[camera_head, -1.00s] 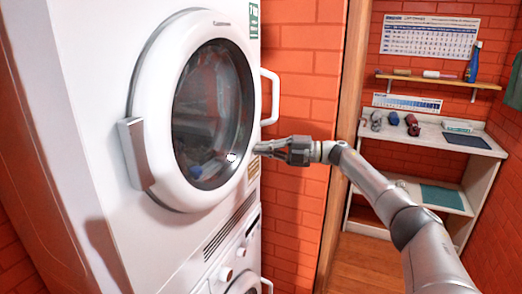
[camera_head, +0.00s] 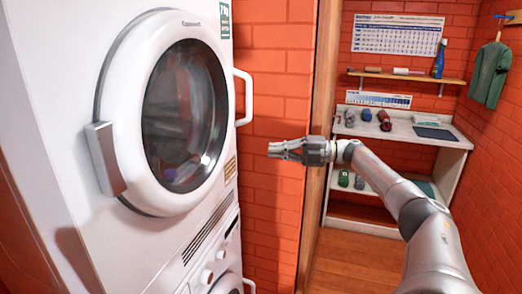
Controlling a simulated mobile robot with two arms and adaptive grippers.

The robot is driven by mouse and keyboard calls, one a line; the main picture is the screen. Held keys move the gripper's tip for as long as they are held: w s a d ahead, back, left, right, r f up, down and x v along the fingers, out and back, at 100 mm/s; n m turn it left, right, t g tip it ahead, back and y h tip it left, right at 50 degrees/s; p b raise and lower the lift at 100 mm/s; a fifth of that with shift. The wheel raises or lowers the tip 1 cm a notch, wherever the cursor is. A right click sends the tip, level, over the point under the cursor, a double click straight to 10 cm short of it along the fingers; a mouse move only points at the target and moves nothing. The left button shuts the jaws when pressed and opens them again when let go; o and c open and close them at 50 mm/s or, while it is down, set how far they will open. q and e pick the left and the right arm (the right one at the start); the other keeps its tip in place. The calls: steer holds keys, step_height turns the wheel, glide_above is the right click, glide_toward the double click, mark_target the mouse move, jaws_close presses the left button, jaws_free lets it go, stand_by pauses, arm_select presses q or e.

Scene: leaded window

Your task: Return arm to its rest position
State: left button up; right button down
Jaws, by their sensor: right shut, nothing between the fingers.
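My right gripper (camera_head: 285,149) is shut and empty. It points left and stands in front of the brick wall, to the right of the white machine (camera_head: 62,130). My right arm (camera_head: 400,195) reaches in from the lower right. The round door (camera_head: 113,62) of the upper machine is closed, and blurred laundry shows behind its dark glass (camera_head: 184,115). A gap shows between my fingertips and the door. My left gripper is not in view.
A white handle (camera_head: 244,97) sticks out on the machine's right side. A second machine (camera_head: 216,268) is below. At the back right a white bench (camera_head: 400,130) holds small objects, under a shelf (camera_head: 415,76) with a blue bottle (camera_head: 438,60). A green garment (camera_head: 490,73) hangs on the right wall.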

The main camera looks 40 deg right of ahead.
steer(key=shift+s+d, duration=0.3)
steer(key=shift+s, duration=0.05)
